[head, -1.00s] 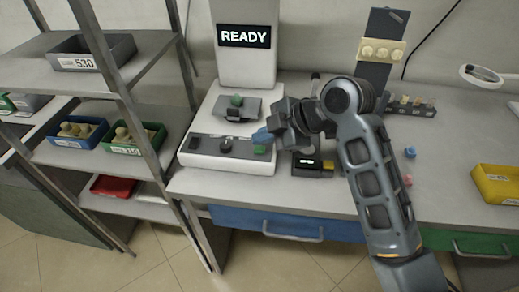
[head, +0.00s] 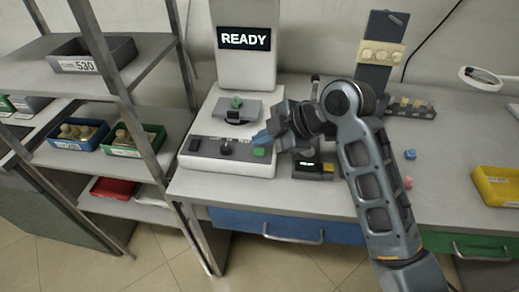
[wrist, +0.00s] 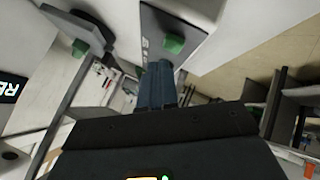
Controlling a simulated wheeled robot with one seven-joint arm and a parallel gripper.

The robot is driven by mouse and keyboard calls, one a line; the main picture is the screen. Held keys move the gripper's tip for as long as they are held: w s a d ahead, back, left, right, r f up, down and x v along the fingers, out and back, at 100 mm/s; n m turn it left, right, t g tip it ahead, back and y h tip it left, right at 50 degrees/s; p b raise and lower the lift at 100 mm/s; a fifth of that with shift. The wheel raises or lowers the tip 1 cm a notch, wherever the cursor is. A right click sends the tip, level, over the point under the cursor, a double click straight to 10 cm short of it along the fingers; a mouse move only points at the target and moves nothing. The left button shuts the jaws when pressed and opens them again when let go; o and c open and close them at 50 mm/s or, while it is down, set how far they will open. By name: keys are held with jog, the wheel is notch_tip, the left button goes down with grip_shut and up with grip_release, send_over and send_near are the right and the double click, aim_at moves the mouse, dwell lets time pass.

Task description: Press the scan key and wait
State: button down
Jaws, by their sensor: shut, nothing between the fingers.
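The white scanner machine (head: 232,65) stands on the bench, and its screen (head: 244,38) reads READY. Its dark front panel (head: 205,147) carries a dark key (head: 194,144), a round knob (head: 226,147) and a green key (head: 259,151) at the right. A green piece (head: 237,102) sits on the grey stage above the panel. My gripper (head: 262,138) is shut and empty, its blue fingertips just above and beside the green key. In the wrist view the shut fingers (wrist: 157,85) point at the panel, with the green key (wrist: 173,44) just beyond the tips. I see no clear contact.
A small black box with a lit display (head: 313,168) stands right of the scanner. A yellow tray (head: 497,184), a blue piece (head: 410,154) and a pink piece (head: 407,182) lie further right. A shelf rack (head: 120,90) with bins stands close on the left.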

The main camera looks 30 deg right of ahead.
aim_at(263, 153)
jog(key=shift+f, duration=0.15)
dwell(0.7)
jog(key=shift+f+b, duration=0.3)
jog(key=shift+b, duration=0.05)
jog(key=shift+f+b, duration=0.4)
jog(key=shift+f, duration=0.05)
dwell(0.6)
jog(key=shift+r, duration=0.15)
jog(key=shift+r+p, duration=0.7)
jog(key=shift+r, duration=0.05)
jog(key=shift+r+p, duration=1.9)
jog(key=shift+r, duration=0.65)
jog(key=shift+f, duration=0.15)
